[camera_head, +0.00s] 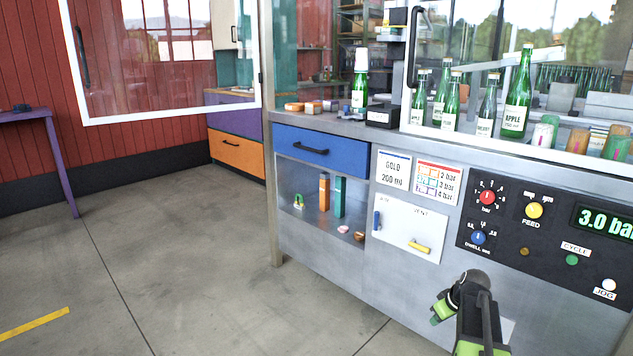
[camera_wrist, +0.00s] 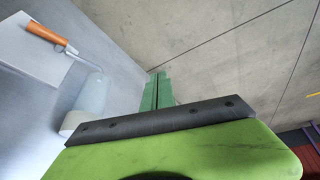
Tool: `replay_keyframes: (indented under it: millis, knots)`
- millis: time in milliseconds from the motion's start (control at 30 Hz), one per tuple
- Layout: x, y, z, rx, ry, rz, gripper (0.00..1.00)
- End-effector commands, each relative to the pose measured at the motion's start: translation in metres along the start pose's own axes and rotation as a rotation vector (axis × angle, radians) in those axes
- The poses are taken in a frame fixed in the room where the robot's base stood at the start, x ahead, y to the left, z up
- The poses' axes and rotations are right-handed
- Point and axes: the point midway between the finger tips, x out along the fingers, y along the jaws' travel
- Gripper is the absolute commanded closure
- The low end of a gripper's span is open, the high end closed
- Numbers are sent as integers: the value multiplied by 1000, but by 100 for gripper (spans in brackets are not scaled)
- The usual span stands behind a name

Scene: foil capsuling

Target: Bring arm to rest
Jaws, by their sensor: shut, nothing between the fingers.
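My gripper (camera_head: 437,318) is at the lower right of the head view, in front of the machine's grey front panel and below the control panel (camera_head: 545,225). Its green fingers are together with nothing between them. In the wrist view the closed fingers (camera_wrist: 157,90) point away over the bare concrete floor (camera_wrist: 220,50). They touch nothing that I can see. My arm is bent, with its lower part cut off by the bottom edge of the head view.
Green bottles (camera_head: 516,100) stand behind the glass. A purple table (camera_head: 25,115) is at far left. The floor between is clear.

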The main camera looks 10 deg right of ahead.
Motion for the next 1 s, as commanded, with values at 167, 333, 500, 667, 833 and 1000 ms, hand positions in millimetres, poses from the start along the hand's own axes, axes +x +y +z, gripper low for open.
replay_keyframes:
  millis: [167, 333, 500, 667, 833, 1000]
  knots:
    - [0, -144, -64, -160, -54, -89, 100]
    - [-9, -252, -76, -202, -138, -136, 100]
    - [-29, -336, -57, -145, -257, -136, 100]
    - [-47, -344, -7, 134, -405, -36, 100]
    - [-88, -338, -21, 278, -438, 0, 100]
    - [-136, -335, -43, 277, -436, -1, 100]
